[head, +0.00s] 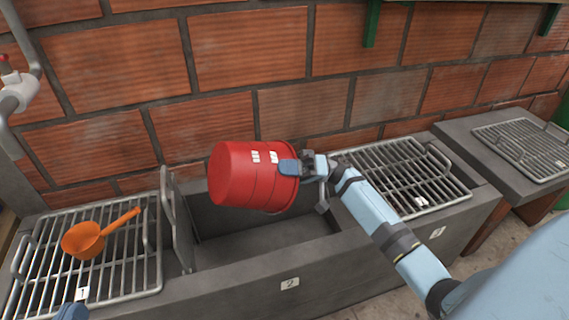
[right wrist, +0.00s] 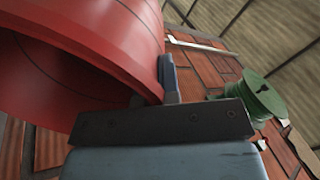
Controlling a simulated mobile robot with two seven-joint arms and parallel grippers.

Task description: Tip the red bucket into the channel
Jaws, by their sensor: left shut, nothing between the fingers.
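The red bucket (head: 240,180) hangs in the air above the open grey channel (head: 265,240), tipped over nearly onto its side, its wider rim end toward the right. My right gripper (head: 290,167) is shut on the bucket at its rim. In the right wrist view the bucket (right wrist: 110,30) fills the upper left, its hollow underside showing, with one finger against its wall. Any contents are hidden. My left gripper (head: 72,312) shows only as a small blue piece at the bottom left edge, shut and empty, apart from the bucket.
An orange scoop (head: 84,241) lies on the left metal grate (head: 120,275). A grey gate plate (head: 178,225) stands upright at the channel's left end. Another grate (head: 405,170) covers the right part. A brick wall (head: 250,45) rises close behind. A pipe (head: 22,90) is at far left.

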